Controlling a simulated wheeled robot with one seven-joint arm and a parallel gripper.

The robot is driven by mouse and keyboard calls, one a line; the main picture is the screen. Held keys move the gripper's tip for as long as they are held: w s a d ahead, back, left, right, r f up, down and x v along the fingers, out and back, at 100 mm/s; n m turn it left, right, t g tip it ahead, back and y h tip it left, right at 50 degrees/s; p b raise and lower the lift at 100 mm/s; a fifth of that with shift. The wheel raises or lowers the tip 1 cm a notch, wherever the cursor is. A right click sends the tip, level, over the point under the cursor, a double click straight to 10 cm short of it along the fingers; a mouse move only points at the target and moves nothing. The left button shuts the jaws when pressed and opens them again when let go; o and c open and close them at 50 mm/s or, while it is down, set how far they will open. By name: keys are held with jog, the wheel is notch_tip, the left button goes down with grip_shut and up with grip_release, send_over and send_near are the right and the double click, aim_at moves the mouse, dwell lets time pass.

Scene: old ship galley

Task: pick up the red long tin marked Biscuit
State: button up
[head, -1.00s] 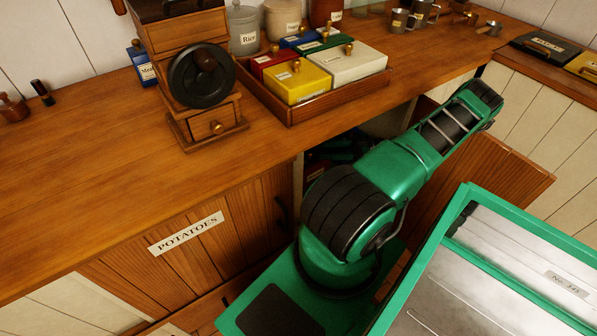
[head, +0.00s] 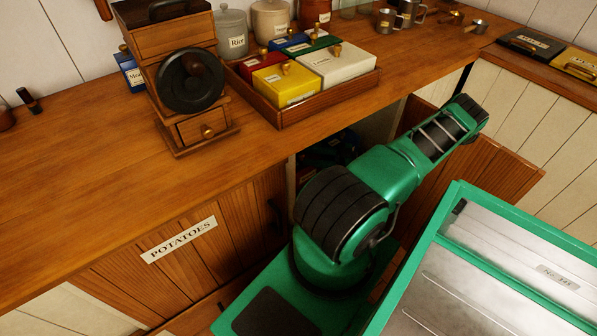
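A red tin (head: 256,67) with a knob sits in the wooden tray (head: 328,101) on the counter, partly hidden by a yellow tin (head: 284,86). Its label is too small to read, so I cannot tell whether it says Biscuit. No label reading Biscuit is legible anywhere in view. Dark shapes (head: 335,148), some bluish, lie in the open cupboard under the counter, too dim to make out. My green and black arm reaches up and right in front of this opening. My gripper does not show.
A wooden mill (head: 190,80) stands left of the tray, jars (head: 232,35) and metal cups (head: 387,21) behind it. An open cupboard door (head: 490,165) stands right of my arm. The shut Potatoes door (head: 225,245) is at left. The counter's left part is mostly clear.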

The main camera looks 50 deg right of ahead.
aim_at(301, 153)
jog(key=x, duration=0.4)
jog(key=shift+w+f, duration=0.3)
jog(key=shift+w, duration=0.1)
jog(key=shift+d, duration=0.1)
grip_shut()
dwell(0.9)
